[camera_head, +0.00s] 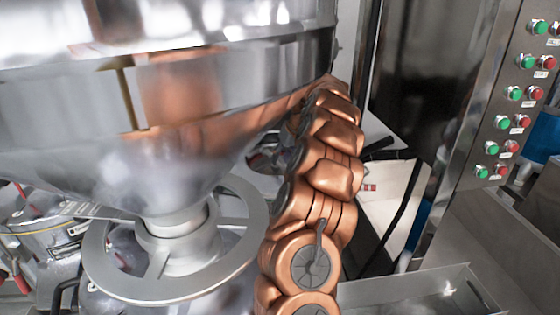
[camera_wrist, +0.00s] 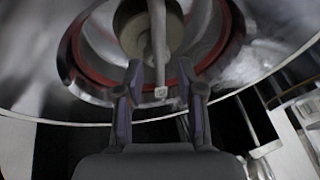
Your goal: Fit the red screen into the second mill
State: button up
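In the wrist view a dark red ring (camera_wrist: 88,75) lies around a round opening in a shiny metal body. It may be the red screen or a rim of the mill; I cannot tell. A pale bar with a square end (camera_wrist: 160,92) hangs across the opening and shows between my fingers. My gripper (camera_wrist: 159,75) is open, its two fingers apart on either side of the bar's lower end, with gaps on both sides. In the head view my gripper is hidden behind the large metal hopper (camera_head: 70,95). I cannot tell which mill is the second.
In the head view a spoked metal ring (camera_head: 105,275) surrounds the hopper's neck, close to my copper arm. A control panel (camera_head: 505,110) with green and red buttons stands at the right. A metal trough (camera_head: 415,290) lies at the lower right. Cables hang behind my arm.

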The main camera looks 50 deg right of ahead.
jog(key=a+b+v, duration=0.1)
jog(key=b+v, duration=0.1)
jog(key=v, duration=0.8)
jog(key=shift+d+r, duration=0.25)
jog(key=shift+d, duration=0.3)
jog(key=shift+s, duration=0.25)
